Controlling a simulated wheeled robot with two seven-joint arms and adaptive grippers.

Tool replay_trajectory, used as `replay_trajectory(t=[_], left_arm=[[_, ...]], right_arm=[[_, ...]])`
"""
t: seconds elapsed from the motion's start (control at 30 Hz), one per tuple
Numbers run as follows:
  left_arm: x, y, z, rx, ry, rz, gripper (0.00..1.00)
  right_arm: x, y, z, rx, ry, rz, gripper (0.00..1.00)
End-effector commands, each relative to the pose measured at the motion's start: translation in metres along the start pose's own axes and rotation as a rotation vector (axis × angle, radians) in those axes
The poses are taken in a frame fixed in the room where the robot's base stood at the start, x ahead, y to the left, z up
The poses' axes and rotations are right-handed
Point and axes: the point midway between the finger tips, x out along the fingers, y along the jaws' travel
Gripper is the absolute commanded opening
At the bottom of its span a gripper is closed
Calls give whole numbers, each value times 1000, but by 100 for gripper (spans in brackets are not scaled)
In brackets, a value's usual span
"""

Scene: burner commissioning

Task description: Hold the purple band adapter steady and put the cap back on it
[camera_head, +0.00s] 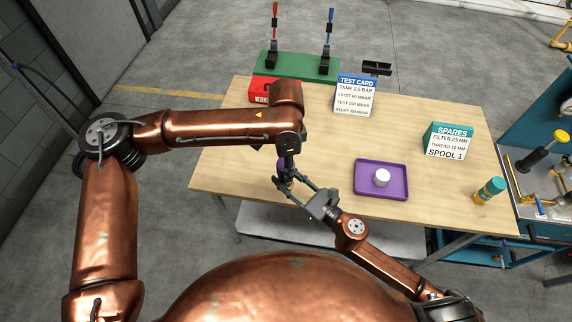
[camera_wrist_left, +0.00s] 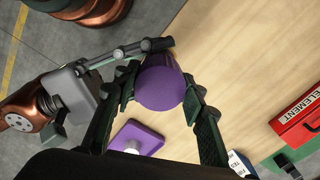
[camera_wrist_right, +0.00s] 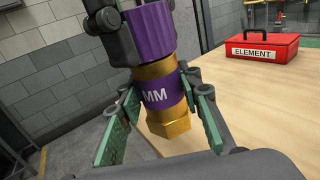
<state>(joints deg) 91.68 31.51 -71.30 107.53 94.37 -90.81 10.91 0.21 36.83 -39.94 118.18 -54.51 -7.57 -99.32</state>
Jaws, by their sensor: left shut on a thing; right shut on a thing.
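The adapter (camera_wrist_right: 165,118) is a brass-coloured body with a purple band marked "MM"; it is upright but slightly tilted in the right wrist view. My right gripper (camera_wrist_right: 160,94) is shut on it around the band. The purple cap (camera_wrist_right: 150,28) is directly above the brass body and in line with it. No clear gap shows between them, but I cannot tell whether it is seated. My left gripper (camera_wrist_left: 165,85) is shut on the cap (camera_wrist_left: 162,82) from above. In the head view both grippers meet above the table's front left part, and the adapter is mostly hidden.
A purple tray (camera_head: 367,192) with a white cylinder (camera_head: 381,177) lies to the right on the wooden table (camera_head: 440,205). A red ELEMENT box (camera_wrist_right: 262,50), a test card (camera_head: 354,96) and a spares card (camera_head: 448,141) stand farther back.

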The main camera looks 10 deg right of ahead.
Motion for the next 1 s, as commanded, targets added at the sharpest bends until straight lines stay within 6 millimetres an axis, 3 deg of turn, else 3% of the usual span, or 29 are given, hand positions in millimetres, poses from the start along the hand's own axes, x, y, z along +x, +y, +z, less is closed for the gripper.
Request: replay_trajectory(t=[0.17, 0.37, 0.4, 0.67, 1.0], left_arm=[[0, -1, 0, -1, 0, -2, 9], [0, -1, 0, 6, 0, -2, 9], [0, -1, 0, 5, 0, -3, 41], [0, -1, 0, 6, 0, -2, 58], [-5, -1, 0, 6, 1, -2, 58]], right_arm=[[0, 1, 1, -1, -2, 1, 0], [0, 1, 1, -1, -2, 2, 0], [0, 1, 1, -1, -2, 2, 0], [0, 0, 1, -1, -2, 1, 0], [0, 0, 1, -1, -2, 1, 0]])
